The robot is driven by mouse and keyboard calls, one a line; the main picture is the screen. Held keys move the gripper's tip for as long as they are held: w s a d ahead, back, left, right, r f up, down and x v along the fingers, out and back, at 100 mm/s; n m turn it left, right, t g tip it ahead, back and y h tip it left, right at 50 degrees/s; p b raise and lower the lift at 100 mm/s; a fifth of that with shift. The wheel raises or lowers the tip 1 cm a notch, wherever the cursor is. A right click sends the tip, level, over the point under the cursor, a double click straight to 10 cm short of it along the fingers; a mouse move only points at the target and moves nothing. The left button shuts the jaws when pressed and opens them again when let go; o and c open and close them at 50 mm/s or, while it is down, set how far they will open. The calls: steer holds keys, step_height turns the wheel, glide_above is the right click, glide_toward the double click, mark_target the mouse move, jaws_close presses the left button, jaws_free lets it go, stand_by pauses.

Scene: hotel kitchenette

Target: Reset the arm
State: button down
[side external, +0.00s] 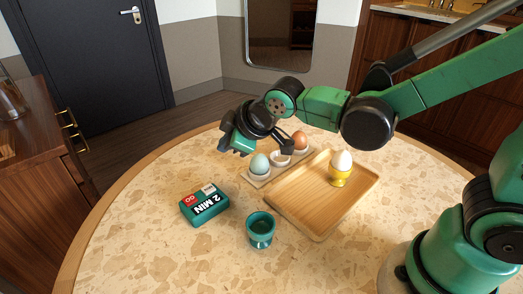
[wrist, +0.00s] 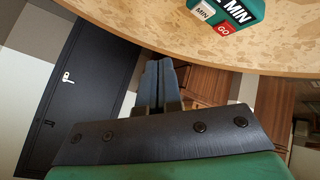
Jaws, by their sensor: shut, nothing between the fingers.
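My gripper (wrist: 158,84) is shut and empty, with its two dark fingers together in the wrist view. In the side external view it hangs above the table, over the area behind the teal timer box and left of the egg holder. My green arm reaches in from the right. The fingers are partly hidden by the gripper body in the side external view. In the wrist view the fingers point past the table edge toward the door and cabinets.
The round table (side external: 130,235) bears a wooden tray (side external: 310,222) with a white egg (side external: 342,160) in a yellow cup (side external: 339,178). A pale holder (side external: 259,180) carries a blue egg (side external: 260,164) and a brown egg (side external: 300,140). A teal cup (side external: 260,231) and a "2 MIN" box (side external: 204,205) stand nearer.

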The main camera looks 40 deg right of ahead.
steer(key=s+d+r+m+g+h, duration=0.1)
steer(key=s+d+r+m, duration=0.1)
steer(key=s+d+m, duration=0.6)
steer(key=shift+s+d+m+g, duration=0.35)
steer(key=shift+s+d, duration=0.2)
steer(key=shift+s, duration=0.7)
